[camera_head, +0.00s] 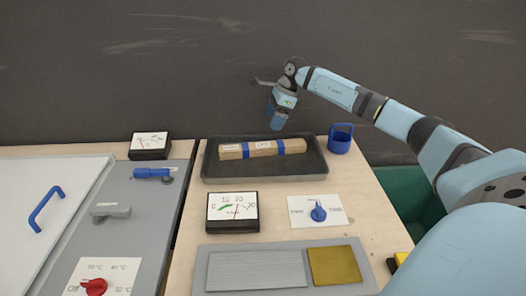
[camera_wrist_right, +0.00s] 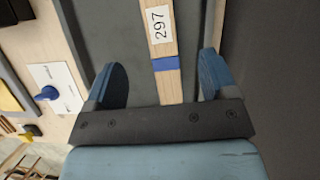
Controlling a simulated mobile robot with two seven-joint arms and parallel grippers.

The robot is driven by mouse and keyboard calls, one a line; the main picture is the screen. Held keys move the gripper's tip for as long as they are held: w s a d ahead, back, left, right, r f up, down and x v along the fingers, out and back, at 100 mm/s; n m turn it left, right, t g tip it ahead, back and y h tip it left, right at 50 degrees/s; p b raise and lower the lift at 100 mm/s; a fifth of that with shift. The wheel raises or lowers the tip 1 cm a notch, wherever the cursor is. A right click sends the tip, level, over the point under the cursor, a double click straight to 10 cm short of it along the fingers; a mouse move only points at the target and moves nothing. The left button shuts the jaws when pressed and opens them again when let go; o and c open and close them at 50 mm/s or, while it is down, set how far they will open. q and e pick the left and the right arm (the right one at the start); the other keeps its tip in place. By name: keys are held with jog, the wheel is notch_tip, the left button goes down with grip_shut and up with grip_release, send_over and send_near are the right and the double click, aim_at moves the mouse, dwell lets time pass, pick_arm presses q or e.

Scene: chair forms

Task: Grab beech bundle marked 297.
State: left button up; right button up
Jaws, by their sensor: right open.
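The beech bundle (camera_head: 263,149) lies lengthwise in a dark tray (camera_head: 215,172), bound with blue bands and carrying white labels. In the right wrist view, the bundle (camera_wrist_right: 172,88) shows a label reading 297 and a blue band. My right gripper (camera_head: 277,115) is above the tray, over the bundle and apart from it in the head view. In the right wrist view, its open fingers (camera_wrist_right: 161,78) appear on either side of the bundle, with nothing held. My left gripper is not in view.
A blue open cup-like holder (camera_head: 340,140) stands right of the tray. A meter (camera_head: 232,211) and a card with a blue knob (camera_head: 318,213) are in front. A grey panel and brass plate (camera_head: 335,266) lie nearer. A green bin (camera_head: 405,218) is at right.

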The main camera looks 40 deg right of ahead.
aim_at(263, 145)
jog(key=x, duration=0.6)
jog(key=shift+a, duration=0.1)
jog(key=x, duration=0.5)
jog(key=shift+s+f, duration=0.1)
jog(key=shift+f, duration=0.15)
jog(key=shift+d, duration=0.25)
jog(key=c, duration=1.1)
jog(key=shift+r, duration=0.1)
jog(key=shift+c, duration=0.5)
jog(key=shift+r, duration=0.1)
